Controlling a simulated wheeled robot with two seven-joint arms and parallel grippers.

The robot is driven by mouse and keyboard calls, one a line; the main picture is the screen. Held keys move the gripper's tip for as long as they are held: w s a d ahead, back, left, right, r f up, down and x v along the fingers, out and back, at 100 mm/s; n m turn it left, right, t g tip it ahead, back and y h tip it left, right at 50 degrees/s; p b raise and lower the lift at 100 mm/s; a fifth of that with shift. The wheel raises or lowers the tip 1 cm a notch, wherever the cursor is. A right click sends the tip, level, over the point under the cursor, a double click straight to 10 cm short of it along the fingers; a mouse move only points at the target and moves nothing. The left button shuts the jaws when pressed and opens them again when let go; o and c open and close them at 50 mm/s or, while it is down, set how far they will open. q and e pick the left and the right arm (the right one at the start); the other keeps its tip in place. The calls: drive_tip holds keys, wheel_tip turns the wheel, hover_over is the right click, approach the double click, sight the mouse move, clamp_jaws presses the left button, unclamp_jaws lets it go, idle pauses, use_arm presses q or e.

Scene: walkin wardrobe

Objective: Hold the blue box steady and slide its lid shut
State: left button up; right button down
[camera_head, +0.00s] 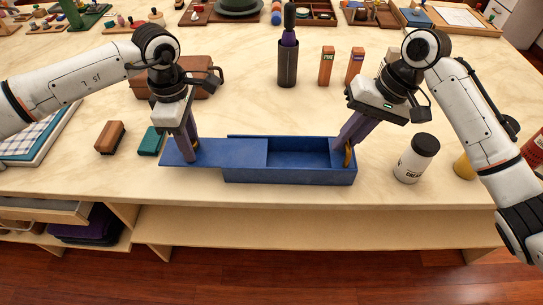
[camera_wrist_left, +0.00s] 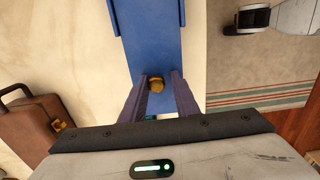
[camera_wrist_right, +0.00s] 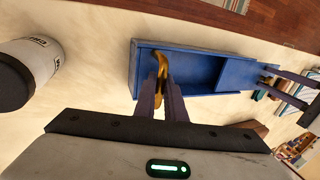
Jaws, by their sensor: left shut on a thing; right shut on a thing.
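The blue box (camera_head: 290,176) lies long side to the front on the counter, its right part open and empty-looking. Its blue lid (camera_head: 235,152) sticks out past the box's left end and covers the box's left part. My left gripper (camera_head: 190,158) is shut on the brass lid knob (camera_wrist_left: 156,85) near the lid's outer left end. My right gripper (camera_head: 345,148) is shut on the box's right end, at the brass handle (camera_wrist_right: 161,70).
A white jar with a black lid (camera_head: 416,160) stands right of the box. A green block (camera_head: 151,141) and a brown brush (camera_head: 110,137) lie to the left. The counter's front edge is close.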

sight(254, 153)
use_arm(q)
drive_tip(key=shift+a+f, duration=0.15)
drive_tip(key=shift+f, duration=0.45)
use_arm(e)
drive_tip(key=shift+d+f, duration=0.2)
drive_tip(key=shift+f, duration=0.1)
use_arm(q)
drive_tip(key=shift+w+d, duration=0.1)
drive_tip(key=shift+d, duration=7)
drive_tip(key=shift+c, duration=0.4)
use_arm(e)
drive_tip(key=shift+w+a+r, duration=0.1)
drive_tip(key=shift+a+r, duration=0.05)
drive_tip(key=shift+r, duration=0.15)
use_arm(q)
drive_tip(key=o, duration=0.7)
drive_tip(key=shift+w+d+f, duration=0.1)
use_arm(e)
drive_tip(key=shift+w, duration=0.1)
use_arm(q)
drive_tip(key=shift+r, duration=0.9)
use_arm(e)
drive_tip(key=shift+w+f, duration=0.1)
drive_tip(key=shift+f, duration=0.05)
use_arm(q)
drive_tip(key=shift+d+r, duration=0.1)
drive_tip(key=shift+r, duration=2.8)
use_arm(e)
drive_tip(key=shift+f, duration=0.1)
